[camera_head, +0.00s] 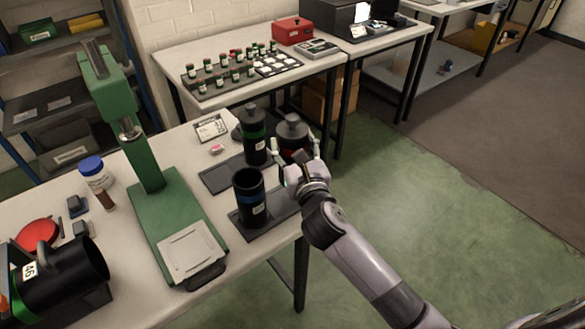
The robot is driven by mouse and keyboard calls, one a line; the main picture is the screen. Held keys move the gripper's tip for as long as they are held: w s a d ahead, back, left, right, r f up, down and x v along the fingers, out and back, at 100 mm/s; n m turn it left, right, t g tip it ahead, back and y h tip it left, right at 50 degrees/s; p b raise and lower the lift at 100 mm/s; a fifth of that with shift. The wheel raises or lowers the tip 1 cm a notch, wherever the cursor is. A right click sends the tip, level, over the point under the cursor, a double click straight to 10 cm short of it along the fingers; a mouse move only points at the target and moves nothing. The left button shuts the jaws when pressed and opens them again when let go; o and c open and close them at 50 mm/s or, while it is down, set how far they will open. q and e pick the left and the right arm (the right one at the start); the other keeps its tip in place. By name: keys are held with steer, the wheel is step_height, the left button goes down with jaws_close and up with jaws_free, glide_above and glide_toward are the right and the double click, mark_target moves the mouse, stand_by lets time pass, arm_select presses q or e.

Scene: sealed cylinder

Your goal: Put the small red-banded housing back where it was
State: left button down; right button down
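The small red-banded housing (292,130) is a dark, upright cylinder with a knobbed top, near the right edge of the workbench. My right gripper (299,158) is at its near side, with a finger to either side of its body. Whether the fingers press on it cannot be made out. Its lower part is hidden behind the gripper, so I cannot tell if it rests on the bench. My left gripper is out of view.
A green-banded housing (254,135) stands close to the left, and an open blue-banded cylinder (250,198) stands in front on a dark mat (278,208). A green press (150,185) is further left.

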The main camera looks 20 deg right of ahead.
step_height(320, 180, down, 6)
steer(key=shift+f+b, duration=0.1)
steer(key=shift+b, duration=0.75)
steer(key=c, duration=0.6)
jaws_free()
steer(key=shift+f, duration=0.2)
steer(key=shift+r, duration=0.15)
steer(key=s, duration=0.4)
steer(key=s+b, duration=0.1)
steer(key=s, duration=0.7)
steer(key=shift+s+a, duration=0.1)
steer(key=shift+a, duration=0.2)
